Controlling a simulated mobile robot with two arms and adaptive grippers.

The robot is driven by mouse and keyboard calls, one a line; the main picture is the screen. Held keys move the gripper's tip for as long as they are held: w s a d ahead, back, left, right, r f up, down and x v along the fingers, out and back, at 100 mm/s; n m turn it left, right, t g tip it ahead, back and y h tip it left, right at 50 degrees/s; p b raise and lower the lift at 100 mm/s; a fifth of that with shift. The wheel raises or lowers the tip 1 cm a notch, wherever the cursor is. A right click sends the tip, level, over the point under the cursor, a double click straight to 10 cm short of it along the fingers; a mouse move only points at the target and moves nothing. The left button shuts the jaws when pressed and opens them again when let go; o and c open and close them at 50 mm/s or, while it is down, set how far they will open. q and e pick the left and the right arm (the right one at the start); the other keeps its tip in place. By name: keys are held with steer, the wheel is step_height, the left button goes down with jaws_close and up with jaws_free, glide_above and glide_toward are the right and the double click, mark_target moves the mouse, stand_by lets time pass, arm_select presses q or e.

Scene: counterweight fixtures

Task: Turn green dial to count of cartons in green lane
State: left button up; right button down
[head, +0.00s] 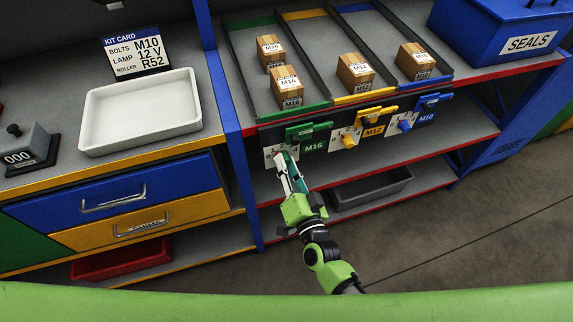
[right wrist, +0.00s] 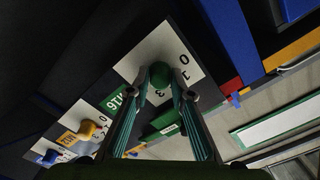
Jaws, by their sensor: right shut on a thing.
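The green dial is hidden behind my right gripper (head: 287,165) in the head view. In the right wrist view the round green dial knob (right wrist: 161,75) sits between the fingertips of my right gripper (right wrist: 160,92), which is shut on it. The white number plate (head: 270,155) lies around the dial; in the right wrist view 0, 1 and 3 can be read on it (right wrist: 187,45). I cannot tell which number the dial points at. The green lane (head: 243,62) holds two cartons, a rear one (head: 270,47) and a front one (head: 287,84), both marked M16. My left gripper is out of view.
A yellow dial (head: 348,141) and a blue dial (head: 405,125) sit to the right on the same front. The yellow lane holds a carton (head: 355,72), the blue lane another (head: 414,61). A green lever (head: 305,131) is just above the green dial. A grey bin (head: 371,187) stands on the lower shelf.

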steer(key=shift+m+b, duration=1)
steer(key=shift+m, duration=2.4)
steer(key=c, duration=1.8)
jaws_free()
steer(key=v, duration=1.2)
